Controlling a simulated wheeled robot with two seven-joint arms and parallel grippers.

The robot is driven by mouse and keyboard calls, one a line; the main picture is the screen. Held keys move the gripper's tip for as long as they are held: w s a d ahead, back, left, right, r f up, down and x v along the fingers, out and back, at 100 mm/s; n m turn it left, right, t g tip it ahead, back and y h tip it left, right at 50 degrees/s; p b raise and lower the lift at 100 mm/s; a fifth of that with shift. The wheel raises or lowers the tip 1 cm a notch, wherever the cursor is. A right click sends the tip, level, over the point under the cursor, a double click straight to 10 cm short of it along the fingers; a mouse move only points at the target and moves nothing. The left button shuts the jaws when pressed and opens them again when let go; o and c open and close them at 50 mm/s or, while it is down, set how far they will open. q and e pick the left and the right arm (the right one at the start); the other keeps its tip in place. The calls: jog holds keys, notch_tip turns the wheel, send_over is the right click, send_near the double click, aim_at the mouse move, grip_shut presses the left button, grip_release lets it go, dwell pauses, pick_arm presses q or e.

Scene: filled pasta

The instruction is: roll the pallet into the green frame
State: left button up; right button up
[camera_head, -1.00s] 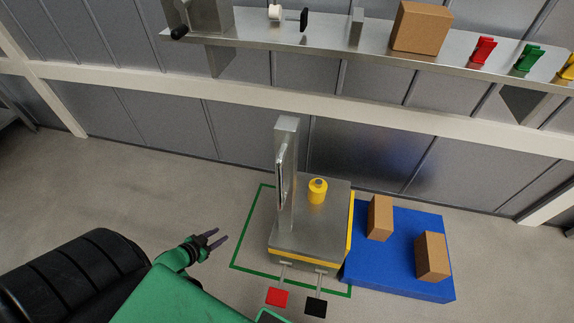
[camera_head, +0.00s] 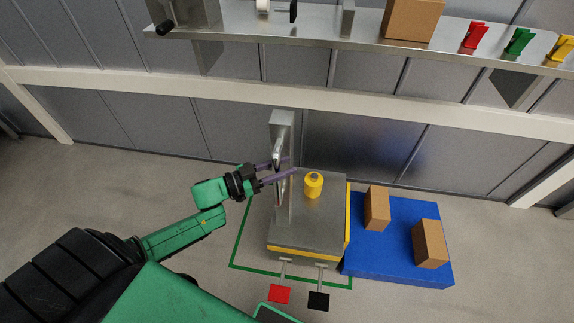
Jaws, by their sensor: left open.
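The blue pallet (camera_head: 398,262) lies on the floor at the right. The green frame (camera_head: 240,235) is a line marked on the floor. A grey wheeled-looking unit (camera_head: 318,225) with yellow edges stands over the right part of the frame, close beside the pallet. It has an upright post (camera_head: 283,125) with a metal handle bar (camera_head: 279,150), and a red pedal (camera_head: 279,294) and black pedal (camera_head: 318,301) at its front. My left gripper (camera_head: 291,165) is open, its fingers at the handle bar; I cannot tell whether they touch it. My right gripper is out of view.
Two brown boxes stand upright on the pallet, one at its left (camera_head: 377,208), one at its right (camera_head: 431,243). A yellow cylinder (camera_head: 313,184) sits on the grey unit. A metal shelf (camera_head: 330,43) with several items runs along the back wall. Floor at the left is clear.

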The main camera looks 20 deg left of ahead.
pick_arm(q)
jog(key=shift+w+d, duration=0.4)
jog(key=shift+w, duration=0.05)
grip_shut()
jog(key=shift+f, duration=0.1)
dwell(1.0)
